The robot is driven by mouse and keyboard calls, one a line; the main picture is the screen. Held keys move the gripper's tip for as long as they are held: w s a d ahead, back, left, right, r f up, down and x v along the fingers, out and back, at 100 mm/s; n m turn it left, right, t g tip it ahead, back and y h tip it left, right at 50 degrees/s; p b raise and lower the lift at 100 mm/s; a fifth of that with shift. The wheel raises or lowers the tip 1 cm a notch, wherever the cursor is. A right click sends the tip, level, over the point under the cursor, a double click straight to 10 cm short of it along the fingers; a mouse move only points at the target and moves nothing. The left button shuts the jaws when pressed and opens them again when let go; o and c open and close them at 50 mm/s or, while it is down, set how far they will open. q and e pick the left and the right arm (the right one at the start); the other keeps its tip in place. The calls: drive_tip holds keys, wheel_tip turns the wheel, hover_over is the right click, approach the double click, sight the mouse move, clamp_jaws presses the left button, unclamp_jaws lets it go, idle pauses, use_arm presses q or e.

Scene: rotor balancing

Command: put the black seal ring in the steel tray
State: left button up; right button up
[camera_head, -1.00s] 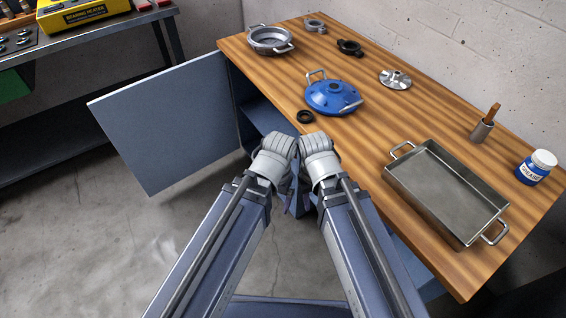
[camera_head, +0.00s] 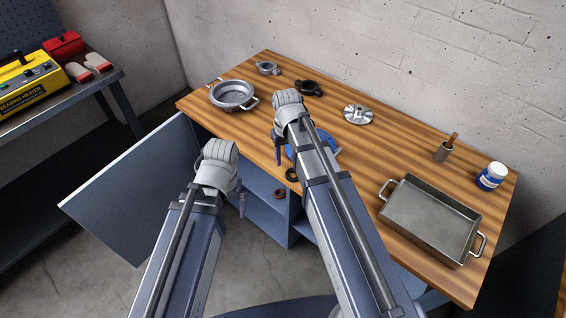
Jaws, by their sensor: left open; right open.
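The black seal ring (camera_head: 291,174) lies flat on the wooden bench top near its front edge, partly hidden by my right arm. The empty steel tray (camera_head: 430,222), a rectangular pan with two handles, stands at the right end of the bench. My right gripper (camera_head: 278,153) is open and empty, over the bench behind and left of the ring, with its fingers mostly hidden by the wrist. My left gripper (camera_head: 241,203) is open and empty, in front of the bench by the open cabinet, left of the ring.
A blue cover (camera_head: 324,146) is partly hidden behind my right arm. A round metal pot (camera_head: 232,95), black flanged part (camera_head: 308,88), grey clamp (camera_head: 267,68), metal hub (camera_head: 358,115), brush cup (camera_head: 442,152) and blue-white jar (camera_head: 491,177) stand on the bench. The cabinet door (camera_head: 125,190) is open.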

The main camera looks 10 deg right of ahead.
sight(288, 175)
drive_tip(key=shift+w+f+b, duration=0.1)
drive_tip(key=shift+f+b, duration=0.15)
drive_tip(key=shift+b, duration=0.1)
wheel_tip(288, 175, down, 2)
drive_tip(key=shift+f+b, duration=0.1)
drive_tip(key=shift+b, duration=1)
drive_tip(key=f+b, duration=0.5)
drive_tip(key=shift+s+d+f, duration=0.1)
drive_tip(key=shift+s+d, duration=0.15)
drive_tip(key=shift+d, duration=0.05)
clamp_jaws()
